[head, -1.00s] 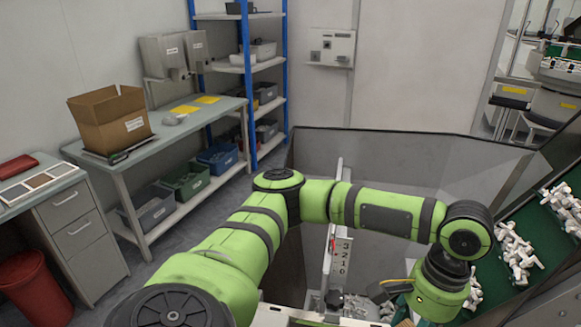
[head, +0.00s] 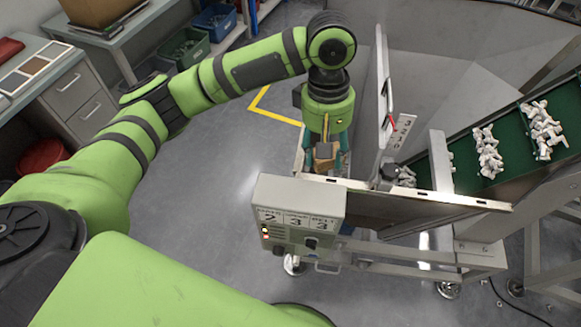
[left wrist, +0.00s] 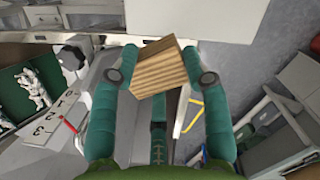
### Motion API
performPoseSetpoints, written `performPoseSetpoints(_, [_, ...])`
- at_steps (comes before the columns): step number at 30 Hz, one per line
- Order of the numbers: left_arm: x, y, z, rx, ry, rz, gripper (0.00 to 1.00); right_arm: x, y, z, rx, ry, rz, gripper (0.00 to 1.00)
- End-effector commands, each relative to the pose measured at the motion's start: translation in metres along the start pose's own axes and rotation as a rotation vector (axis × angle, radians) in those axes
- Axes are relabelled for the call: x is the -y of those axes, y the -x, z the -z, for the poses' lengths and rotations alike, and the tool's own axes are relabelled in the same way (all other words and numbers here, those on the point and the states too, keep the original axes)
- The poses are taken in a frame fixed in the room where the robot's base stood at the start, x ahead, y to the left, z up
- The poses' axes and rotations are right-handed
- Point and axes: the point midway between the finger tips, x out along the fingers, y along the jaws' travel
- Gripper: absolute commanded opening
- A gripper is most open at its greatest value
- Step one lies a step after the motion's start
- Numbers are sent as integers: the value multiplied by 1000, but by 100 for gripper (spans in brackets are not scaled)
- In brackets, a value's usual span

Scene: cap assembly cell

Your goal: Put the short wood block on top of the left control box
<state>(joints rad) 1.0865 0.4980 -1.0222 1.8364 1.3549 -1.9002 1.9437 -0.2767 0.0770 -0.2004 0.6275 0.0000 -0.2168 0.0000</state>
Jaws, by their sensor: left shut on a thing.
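My left gripper (head: 325,152) points down and is shut on the short wood block (left wrist: 162,70). In the left wrist view the block sits tilted between the two fingertips. In the head view it is small and partly hidden by the fingers. The control box (head: 272,195) is a pale grey case with number labels, buttons and lights on its front. It stands nearer to me than the gripper, and its top looks bare. A pale flat surface (left wrist: 248,35) in the left wrist view seems to be this box. My right gripper is not in view.
A metal hopper edge (head: 440,193) runs right of the control box. A green conveyor (head: 465,160) carries white parts at the right. An upright post (head: 383,85) and a numbered scale plate (head: 402,132) stand right of the gripper. Open floor lies left.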

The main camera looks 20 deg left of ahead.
Motion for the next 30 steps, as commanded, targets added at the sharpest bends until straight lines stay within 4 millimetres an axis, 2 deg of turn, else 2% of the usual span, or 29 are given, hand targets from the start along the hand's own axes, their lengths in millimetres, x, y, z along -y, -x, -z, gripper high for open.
performPoseSetpoints(1, [-14, 11, -14, 6, 103, -16, 19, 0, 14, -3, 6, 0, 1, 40])
performPoseSetpoints(6, [-41, 22, -38, -2, 435, -59, 19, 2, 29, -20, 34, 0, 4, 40])
performPoseSetpoints(9, [-50, 25, -47, -7, 564, -75, 19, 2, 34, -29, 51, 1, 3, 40])
performPoseSetpoints(13, [-52, 24, -50, -10, 650, -83, 19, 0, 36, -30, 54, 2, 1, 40])
performPoseSetpoints(17, [-35, 14, -44, -12, 670, -84, 19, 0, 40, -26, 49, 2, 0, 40])
performPoseSetpoints(24, [19, -14, -23, -16, 669, -80, 19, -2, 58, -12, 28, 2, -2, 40])
performPoseSetpoints(30, [50, -33, -11, -14, 666, -84, 19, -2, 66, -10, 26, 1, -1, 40])
